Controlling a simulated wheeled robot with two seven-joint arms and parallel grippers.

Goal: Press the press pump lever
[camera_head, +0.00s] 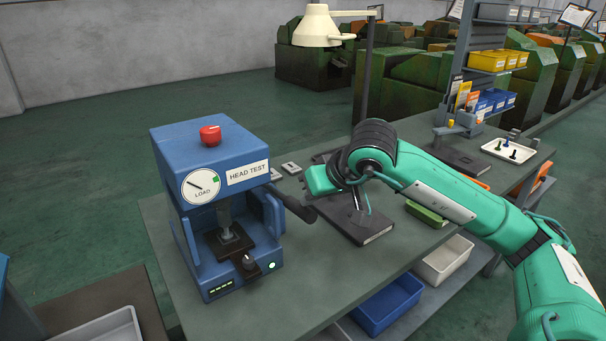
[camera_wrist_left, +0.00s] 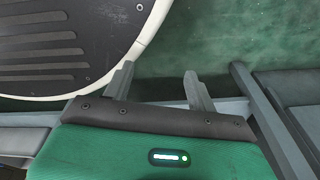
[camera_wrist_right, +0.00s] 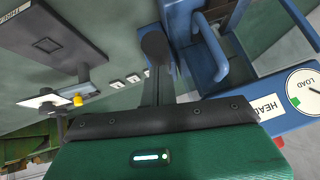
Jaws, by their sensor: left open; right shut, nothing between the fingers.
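The blue press (camera_head: 208,145), labelled HEAD TEST, stands on the bench with a red button (camera_head: 210,136) on top and a round load dial (camera_head: 201,186). Its lever (camera_head: 296,205) sticks out from the right side, sloping slightly down to a black grip. My right gripper (camera_wrist_right: 157,88) is shut and empty. In the right wrist view its fingers point at the black lever grip (camera_wrist_right: 155,45), close to it; I cannot tell whether they touch. In the head view its hand is just above and right of the lever. My left gripper (camera_wrist_left: 157,74) is open and empty, away from the press.
A dark plate with a stand (camera_head: 362,222) lies on the bench right of the lever, under my right arm. A lamp (camera_head: 318,28) stands behind. Blue (camera_head: 388,305) and white (camera_head: 442,262) bins sit below the bench edge. The bench front right of the press is clear.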

